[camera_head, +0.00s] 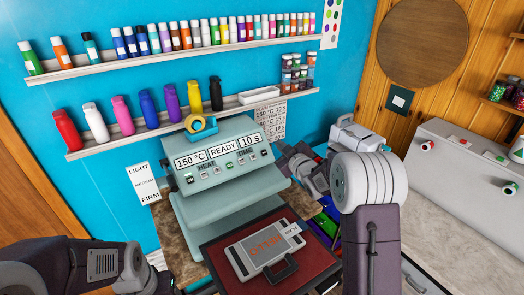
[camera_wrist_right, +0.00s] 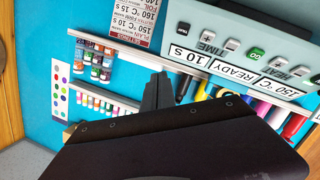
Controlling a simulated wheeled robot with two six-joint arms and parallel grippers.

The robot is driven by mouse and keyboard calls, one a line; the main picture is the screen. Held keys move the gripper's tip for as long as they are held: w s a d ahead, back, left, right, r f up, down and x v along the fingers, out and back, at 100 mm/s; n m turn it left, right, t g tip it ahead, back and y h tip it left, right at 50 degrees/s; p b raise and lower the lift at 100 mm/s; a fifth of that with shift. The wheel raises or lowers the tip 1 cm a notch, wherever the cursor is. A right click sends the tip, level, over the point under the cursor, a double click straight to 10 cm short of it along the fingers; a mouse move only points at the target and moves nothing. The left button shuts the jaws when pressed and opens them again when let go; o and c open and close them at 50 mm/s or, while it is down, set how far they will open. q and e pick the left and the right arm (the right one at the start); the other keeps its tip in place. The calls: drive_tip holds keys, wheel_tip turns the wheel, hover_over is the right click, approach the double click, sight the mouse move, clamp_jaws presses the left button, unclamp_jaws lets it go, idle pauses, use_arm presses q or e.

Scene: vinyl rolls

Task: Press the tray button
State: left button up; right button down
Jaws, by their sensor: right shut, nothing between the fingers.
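The grey-green heat press (camera_head: 225,190) stands in the middle of the head view, its display reading 150 °C, READY, 10 S. A row of small buttons runs below the display. My right gripper (camera_head: 284,156) is shut and empty, just right of the press's front panel.
A red tray (camera_head: 215,255) with a grey labelled panel (camera_head: 258,252) on it sits in front of the press. A yellow tape roll (camera_head: 200,127) rests on top of the press. A white machine (camera_head: 465,170) stands at right.

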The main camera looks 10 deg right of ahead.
sight(264, 153)
drive_tip(key=w+a+f+b, duration=0.2)
drive_tip(key=w+f+b, duration=0.1)
drive_tip(key=w+f, duration=0.3)
drive_tip(key=shift+a+f+b, duration=0.2)
drive_tip(key=shift+a+b, duration=0.05)
drive_tip(key=shift+b, duration=0.1)
drive_tip(key=shift+w, duration=0.1)
idle(1.9)
drive_tip(key=shift+w+a+f+b, duration=0.15)
drive_tip(key=shift+w+f+b, duration=0.15)
drive_tip(key=shift+b, duration=0.15)
